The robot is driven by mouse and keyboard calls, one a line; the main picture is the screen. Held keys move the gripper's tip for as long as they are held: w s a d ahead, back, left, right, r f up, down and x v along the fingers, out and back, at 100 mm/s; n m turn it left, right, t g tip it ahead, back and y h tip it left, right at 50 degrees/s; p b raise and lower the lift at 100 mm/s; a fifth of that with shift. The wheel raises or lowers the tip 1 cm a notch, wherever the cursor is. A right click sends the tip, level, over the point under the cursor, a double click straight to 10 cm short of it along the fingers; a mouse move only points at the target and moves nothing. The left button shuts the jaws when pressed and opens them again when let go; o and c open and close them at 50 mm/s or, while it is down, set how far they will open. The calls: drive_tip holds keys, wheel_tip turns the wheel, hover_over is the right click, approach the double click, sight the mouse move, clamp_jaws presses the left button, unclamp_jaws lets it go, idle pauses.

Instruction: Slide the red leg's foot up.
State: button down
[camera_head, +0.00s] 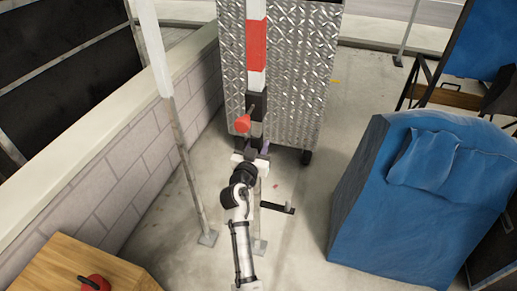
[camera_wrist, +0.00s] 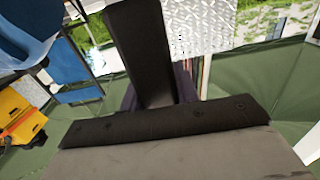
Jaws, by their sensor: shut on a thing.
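The red leg (camera_head: 256,45) is an upright pole with red and white bands, in front of the metal case in the head view. A dark section and a red knob (camera_head: 242,124) are at its lower part. My gripper (camera_head: 264,148) is at the leg's lower part, just below the knob. In the wrist view, a dark upright bar (camera_wrist: 145,45) runs between purplish fingers, and my gripper (camera_wrist: 157,92) is shut on it. I take this bar for the leg's foot. My arm hides part of the leg's lower end in the head view.
A diamond-plate metal case (camera_head: 300,75) on wheels stands close behind the leg. A pale pole (camera_head: 185,155) stands to the left, near a block wall (camera_head: 140,150). A blue-covered box (camera_head: 425,195) is at the right. Grey floor is clear between the leg and this box.

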drive_tip(key=shift+r, duration=0.5)
drive_tip(key=c, duration=1.1)
unclamp_jaws()
drive_tip(key=shift+o, duration=0.3)
drive_tip(key=shift+f, duration=0.15)
drive_tip(key=shift+s+f, duration=0.1)
drive_tip(key=shift+s+a+f, duration=0.1)
drive_tip(key=shift+s+a, duration=0.05)
drive_tip(key=shift+s, duration=0.2)
drive_tip(key=b+v, duration=0.4)
drive_tip(key=v, duration=0.9)
drive_tip(key=shift+r, duration=0.2)
